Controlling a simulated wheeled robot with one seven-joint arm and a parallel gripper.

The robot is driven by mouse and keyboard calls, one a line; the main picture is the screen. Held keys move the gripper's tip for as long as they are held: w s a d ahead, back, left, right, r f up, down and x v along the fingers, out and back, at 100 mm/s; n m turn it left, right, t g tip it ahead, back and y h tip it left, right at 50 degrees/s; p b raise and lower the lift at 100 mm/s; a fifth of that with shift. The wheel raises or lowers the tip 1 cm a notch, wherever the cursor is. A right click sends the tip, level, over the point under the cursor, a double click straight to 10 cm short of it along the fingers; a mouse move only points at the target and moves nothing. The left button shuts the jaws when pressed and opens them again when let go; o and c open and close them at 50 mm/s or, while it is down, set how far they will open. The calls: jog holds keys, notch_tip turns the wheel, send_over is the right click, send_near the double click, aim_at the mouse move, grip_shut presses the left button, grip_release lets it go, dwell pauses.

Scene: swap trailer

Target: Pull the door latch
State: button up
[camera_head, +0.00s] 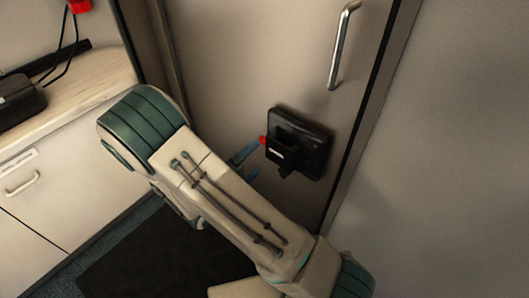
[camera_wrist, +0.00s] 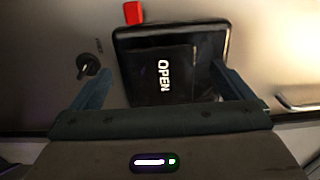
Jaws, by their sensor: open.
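The door latch (camera_head: 298,143) is a black box on the beige door, with a red tab (camera_head: 263,140) at its left edge. In the wrist view the latch (camera_wrist: 180,72) shows a flap marked OPEN, and the red tab (camera_wrist: 133,13) is at its upper left. My gripper (camera_head: 250,159) is open, with its blue fingers just left of the latch in the head view. In the wrist view the fingers of my gripper (camera_wrist: 160,72) stand on either side of the flap, with nothing held. Whether they touch the latch, I cannot tell.
A metal bar handle (camera_head: 344,45) is on the door above the latch. A small round lock (camera_wrist: 88,65) sits left of the latch in the wrist view. A wooden counter (camera_head: 85,75) with drawers stands at the left. A dark mat (camera_head: 150,255) lies on the floor.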

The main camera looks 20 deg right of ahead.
aim_at(267, 148)
jog(key=x, duration=0.6)
jog(key=shift+b, duration=0.4)
